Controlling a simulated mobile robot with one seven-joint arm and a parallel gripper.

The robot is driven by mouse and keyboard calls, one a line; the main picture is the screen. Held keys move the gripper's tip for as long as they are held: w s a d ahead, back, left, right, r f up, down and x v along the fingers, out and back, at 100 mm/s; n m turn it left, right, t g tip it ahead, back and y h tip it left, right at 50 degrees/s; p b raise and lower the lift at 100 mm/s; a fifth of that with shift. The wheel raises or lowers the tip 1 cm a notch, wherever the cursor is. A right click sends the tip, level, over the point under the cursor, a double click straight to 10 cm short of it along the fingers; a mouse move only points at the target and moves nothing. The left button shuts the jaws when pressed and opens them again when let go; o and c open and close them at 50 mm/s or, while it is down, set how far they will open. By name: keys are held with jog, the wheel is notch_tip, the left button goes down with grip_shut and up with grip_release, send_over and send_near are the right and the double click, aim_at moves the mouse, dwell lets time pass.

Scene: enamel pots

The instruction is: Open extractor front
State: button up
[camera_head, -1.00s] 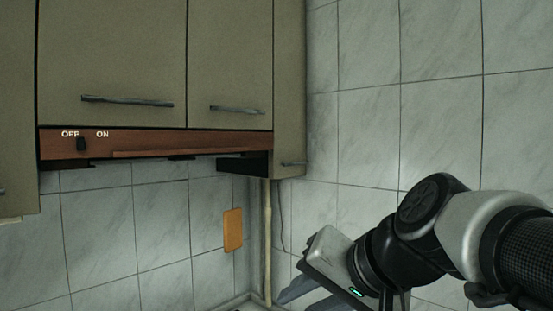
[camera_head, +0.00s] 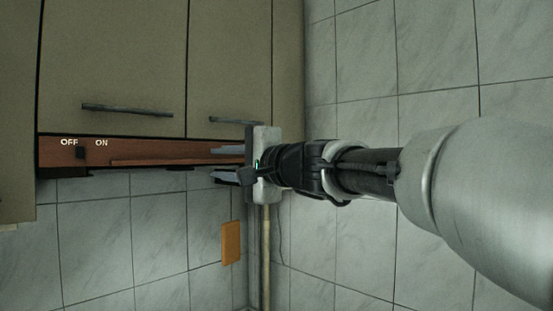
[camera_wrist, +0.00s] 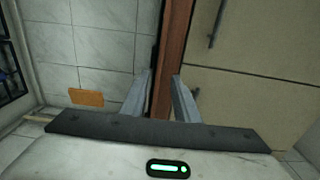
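The extractor front is a reddish-brown wooden strip (camera_head: 140,152) under the cabinet doors in the head view, with OFF and ON lettering and a dark switch (camera_head: 80,153) at its left. It looks closed. My gripper (camera_head: 225,163) is at its right end, pointing left, with one finger above the other. In the wrist view the brown strip (camera_wrist: 172,60) runs between the two spread fingers of my gripper (camera_wrist: 162,76). The fingers are apart, one on each side of it; I cannot tell whether either touches. My gripper hides the strip's right end in the head view.
Cabinet doors (camera_head: 110,60) with bar handles (camera_head: 126,110) sit just above. An orange board (camera_head: 231,242) and a pale pipe (camera_head: 266,260) are below, near the tiled corner. The tiled wall (camera_head: 350,60) is at the right. A dark grid (camera_wrist: 10,75) shows at the wrist view's left.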

aim_at(192, 162)
jog(key=p+x, duration=0.3)
jog(key=x, duration=0.8)
jog(key=shift+s, duration=0.1)
grip_shut()
